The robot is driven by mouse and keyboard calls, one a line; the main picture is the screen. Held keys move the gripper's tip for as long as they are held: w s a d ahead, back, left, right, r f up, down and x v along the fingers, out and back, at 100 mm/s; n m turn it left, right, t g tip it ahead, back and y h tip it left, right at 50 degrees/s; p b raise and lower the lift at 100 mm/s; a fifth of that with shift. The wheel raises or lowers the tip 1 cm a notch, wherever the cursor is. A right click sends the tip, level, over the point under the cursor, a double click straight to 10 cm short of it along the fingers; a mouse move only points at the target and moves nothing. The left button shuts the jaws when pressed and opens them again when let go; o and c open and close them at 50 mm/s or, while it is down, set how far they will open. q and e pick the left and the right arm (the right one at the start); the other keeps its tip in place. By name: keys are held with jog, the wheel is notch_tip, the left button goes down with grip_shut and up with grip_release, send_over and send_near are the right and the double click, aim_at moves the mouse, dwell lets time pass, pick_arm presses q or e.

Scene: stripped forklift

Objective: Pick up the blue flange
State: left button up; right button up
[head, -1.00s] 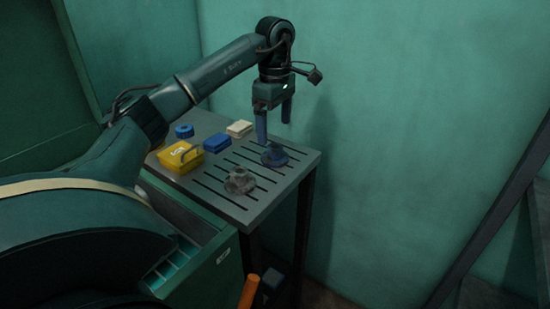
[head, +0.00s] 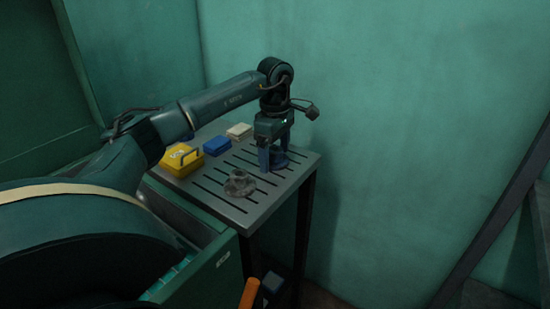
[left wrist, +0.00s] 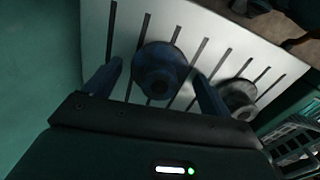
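The blue flange (left wrist: 158,70) lies on the slotted metal table (head: 214,187). In the left wrist view it sits between the two blue fingers of my left gripper (left wrist: 158,88), with a gap at least on the left side. In the head view my left gripper (head: 272,166) points straight down at the flange (head: 281,160), which is partly hidden behind the fingers. The fingers are apart, and I cannot see them pressing on the flange. My right gripper is not in view.
A grey flange (head: 240,183) stands near the blue one. A yellow case (head: 181,160), a blue box (head: 217,145) and a cream box (head: 239,130) stand at the table's left and back. A green wall (head: 400,120) rises behind.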

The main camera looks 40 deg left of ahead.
pick_arm(q)
jog(key=c, duration=1.1)
jog(key=shift+r, duration=0.1)
